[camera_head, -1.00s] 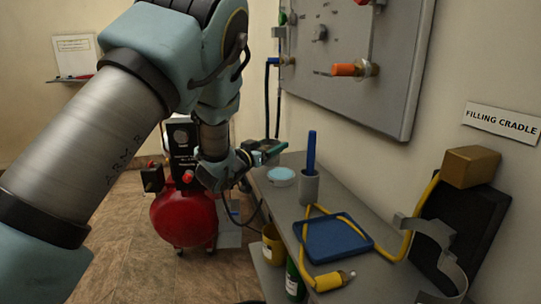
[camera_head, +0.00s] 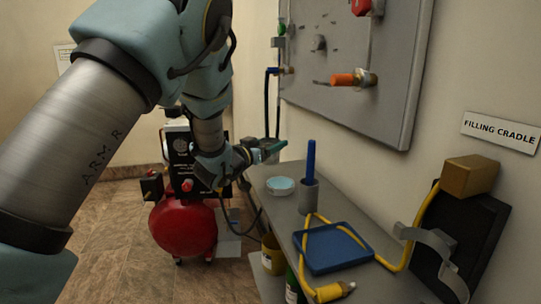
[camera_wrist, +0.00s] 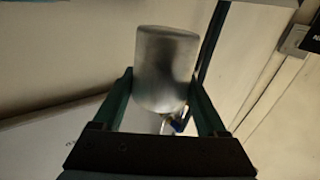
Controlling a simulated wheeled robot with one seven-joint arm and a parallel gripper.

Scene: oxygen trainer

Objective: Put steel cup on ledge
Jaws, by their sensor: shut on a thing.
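The steel cup (camera_wrist: 165,72) is a plain grey metal cylinder in the wrist view. My gripper (camera_wrist: 163,88) is shut on it, with one green finger on each side. In the head view my gripper (camera_head: 272,146) is above the far end of a long grey bench surface (camera_head: 270,206) along the right wall. The cup shows only partly there, around the fingers. I cannot tell for sure which surface is the ledge.
On the bench stand a light-blue round dish (camera_head: 280,186), a grey holder (camera_head: 308,196) with a blue stick, and a blue tray (camera_head: 331,249). A yellow hose (camera_head: 408,250) runs at the right. A red tank (camera_head: 184,228) stands on the floor. A grey panel (camera_head: 350,70) hangs on the wall.

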